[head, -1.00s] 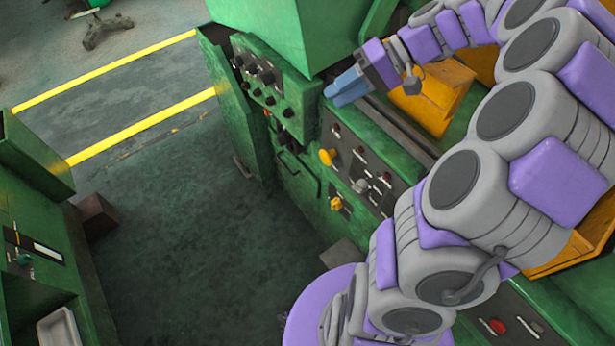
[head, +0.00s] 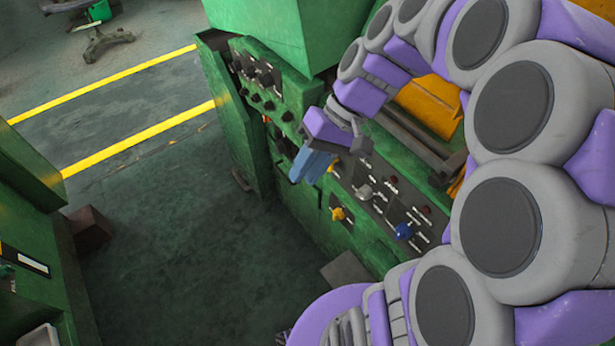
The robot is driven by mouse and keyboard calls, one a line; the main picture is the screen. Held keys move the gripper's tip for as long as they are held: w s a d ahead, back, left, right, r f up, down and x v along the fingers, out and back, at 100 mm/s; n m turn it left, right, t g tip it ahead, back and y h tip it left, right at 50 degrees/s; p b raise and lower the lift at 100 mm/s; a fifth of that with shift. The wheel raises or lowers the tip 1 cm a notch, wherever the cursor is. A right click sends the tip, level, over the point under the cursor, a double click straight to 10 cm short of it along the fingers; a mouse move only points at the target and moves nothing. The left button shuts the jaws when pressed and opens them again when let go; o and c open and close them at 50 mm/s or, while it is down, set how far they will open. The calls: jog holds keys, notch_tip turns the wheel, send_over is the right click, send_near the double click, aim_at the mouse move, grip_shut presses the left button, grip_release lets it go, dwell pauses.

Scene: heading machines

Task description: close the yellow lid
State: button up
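A yellow-orange panel (head: 428,106), which looks like the yellow lid, is on the green machine at the upper right. My arm covers much of it, so I cannot tell how far open it is. My gripper (head: 309,168), with blue fingers, points down in front of the machine's control panel. It is left of and below the yellow panel, apart from it. Its fingers look close together and I see nothing held, but I cannot tell whether they are open or shut.
The green machine's control panel (head: 378,200) has a yellow knob (head: 339,214) and a blue knob (head: 403,231). Another green machine (head: 25,190) stands at the left. Open dark floor (head: 190,250) lies between them. A brown block (head: 87,229) sits on the floor.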

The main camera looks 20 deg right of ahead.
jog(key=shift+s+a+f, duration=0.15)
jog(key=shift+s+f, duration=0.2)
jog(key=shift+o, duration=0.4)
jog(key=shift+o, duration=1)
jog(key=w+d+r+t+p, duration=0.1)
jog(key=w+d+r+p, duration=0.3)
jog(key=d+r, duration=0.3)
jog(key=w+d+r+n+t+p, duration=0.1)
jog(key=w+d+r+p, duration=0.35)
jog(key=d, duration=0.35)
jog(key=w+d+r+t+p, duration=0.1)
jog(key=w+d+r+p, duration=0.35)
jog(key=d, duration=0.35)
jog(key=s+d+r+n+t+h+p, duration=0.15)
jog(key=d+r+p, duration=0.4)
jog(key=d, duration=0.65)
jog(key=s+d+r+t+h+p, duration=0.1)
jog(key=s+d+r+h+p, duration=0.15)
jog(key=d+r+p, duration=0.65)
jog(key=shift+y, duration=0.4)
jog(key=shift+s+d+f+b+x, duration=0.3)
jog(key=shift+d+b+x, duration=0.35)
jog(key=shift+b+x, duration=1.9)
jog(key=shift+s+d+f+b+x, duration=0.25)
jog(key=shift+d+b+x, duration=0.5)
jog(key=shift+x, duration=3.4)
jog(key=shift+s+d+f+b+x, duration=0.15)
jog(key=shift+d+f+b+x, duration=0.3)
jog(key=shift+b+x, duration=2.1)
